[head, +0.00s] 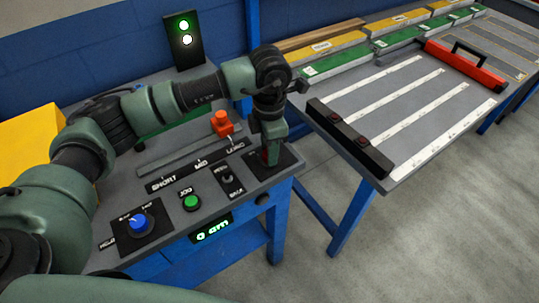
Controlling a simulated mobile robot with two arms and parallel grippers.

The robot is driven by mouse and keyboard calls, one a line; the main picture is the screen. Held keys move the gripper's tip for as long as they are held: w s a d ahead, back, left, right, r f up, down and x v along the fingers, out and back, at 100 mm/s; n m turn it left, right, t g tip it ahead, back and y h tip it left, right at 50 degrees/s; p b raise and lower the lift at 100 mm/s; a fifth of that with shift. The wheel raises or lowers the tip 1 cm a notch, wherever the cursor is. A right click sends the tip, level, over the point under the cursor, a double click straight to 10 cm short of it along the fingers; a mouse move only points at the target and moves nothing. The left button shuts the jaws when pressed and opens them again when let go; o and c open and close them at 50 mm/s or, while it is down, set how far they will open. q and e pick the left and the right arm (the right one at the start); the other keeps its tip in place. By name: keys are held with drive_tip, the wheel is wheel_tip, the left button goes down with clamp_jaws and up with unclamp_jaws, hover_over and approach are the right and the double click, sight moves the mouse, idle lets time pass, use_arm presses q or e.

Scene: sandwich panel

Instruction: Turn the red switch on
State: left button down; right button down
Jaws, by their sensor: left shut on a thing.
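The control panel (180,220) stands in the middle of the head view. The red switch (265,156) is at its right end on a dark plate (285,163), and only a sliver of red shows. My left gripper (269,158) reaches down over it from above and is shut on it. The fingers hide most of the switch, so I cannot tell its position. My right gripper is not in view.
The panel also has a blue knob (139,221), a green button (191,201), a small black switch (228,181) and an orange slider (221,123). Two lamps glow on a black box (183,40). A grey table (400,150) with a black bar (348,138) stands right.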

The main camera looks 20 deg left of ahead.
use_arm(q)
drive_tip(key=shift+w+m+b, duration=0.1)
drive_tip(key=shift+m+b, duration=0.65)
drive_tip(key=shift+m, duration=0.25)
drive_tip(key=shift+r, duration=0.15)
drive_tip(key=c, duration=1)
unclamp_jaws()
wheel_tip(320, 180, up, 8)
drive_tip(key=shift+f+b, duration=0.15)
drive_tip(key=shift+b, duration=0.3)
